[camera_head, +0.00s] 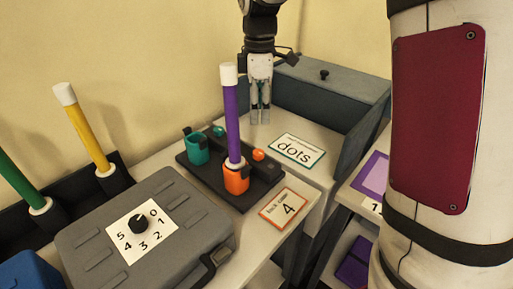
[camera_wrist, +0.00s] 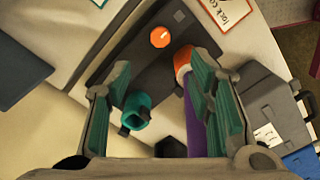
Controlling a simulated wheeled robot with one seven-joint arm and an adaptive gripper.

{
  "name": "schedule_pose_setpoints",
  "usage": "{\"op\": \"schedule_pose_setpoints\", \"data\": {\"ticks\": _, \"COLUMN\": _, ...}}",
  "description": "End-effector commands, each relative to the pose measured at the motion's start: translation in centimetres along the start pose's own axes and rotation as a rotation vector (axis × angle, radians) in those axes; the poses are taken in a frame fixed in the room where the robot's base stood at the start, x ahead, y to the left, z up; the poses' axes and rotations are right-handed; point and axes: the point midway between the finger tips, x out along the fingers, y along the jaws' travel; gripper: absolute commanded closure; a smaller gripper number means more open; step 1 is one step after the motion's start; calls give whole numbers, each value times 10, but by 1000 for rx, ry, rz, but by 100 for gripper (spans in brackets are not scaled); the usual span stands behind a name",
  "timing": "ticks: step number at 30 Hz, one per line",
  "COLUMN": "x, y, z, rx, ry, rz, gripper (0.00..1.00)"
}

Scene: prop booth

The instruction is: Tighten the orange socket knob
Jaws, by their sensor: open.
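The orange knob (camera_head: 259,155) is a small round cap on the black base (camera_head: 209,177), just right of the orange socket (camera_head: 236,181). A purple rod (camera_head: 232,120) with a white top stands upright in that socket. In the wrist view the knob (camera_wrist: 160,37) shows a small pale mark. The orange socket (camera_wrist: 182,62) is partly hidden there by my right finger. My gripper (camera_head: 260,118) is open and empty, pointing down behind the rod, above the base's back side. In the wrist view the knob lies beyond my fingertips (camera_wrist: 158,72).
A teal socket (camera_head: 196,149) and teal knob (camera_head: 218,131) share the base. A grey case (camera_head: 185,239) with a numbered dial is front left; a grey box (camera_head: 335,85) stands behind.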

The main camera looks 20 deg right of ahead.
Motion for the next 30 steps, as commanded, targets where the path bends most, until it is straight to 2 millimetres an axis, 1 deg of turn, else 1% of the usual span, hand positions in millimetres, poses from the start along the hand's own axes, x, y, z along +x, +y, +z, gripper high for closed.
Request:
{"op": "schedule_pose_setpoints", "data": {"ticks": 5, "x": 25, "y": -1, "z": 0, "rx": 0, "ry": -2, "rz": -6, "gripper": 52}}
{"op": "schedule_pose_setpoints", "data": {"ticks": 15, "x": 92, "y": -1, "z": 0, "rx": 0, "ry": -2, "rz": -7, "gripper": 52}}
{"op": "schedule_pose_setpoints", "data": {"ticks": 18, "x": 108, "y": -1, "z": 0, "rx": 0, "ry": -1, "rz": -5, "gripper": 52}}
{"op": "schedule_pose_setpoints", "data": {"ticks": 21, "x": 121, "y": -1, "z": 0, "rx": 0, "ry": -1, "rz": -4, "gripper": 52}}
{"op": "schedule_pose_setpoints", "data": {"ticks": 24, "x": 129, "y": -1, "z": 0, "rx": 0, "ry": -1, "rz": -3, "gripper": 52}}
{"op": "schedule_pose_setpoints", "data": {"ticks": 30, "x": 135, "y": -1, "z": 0, "rx": 0, "ry": 0, "rz": -1, "gripper": 52}}
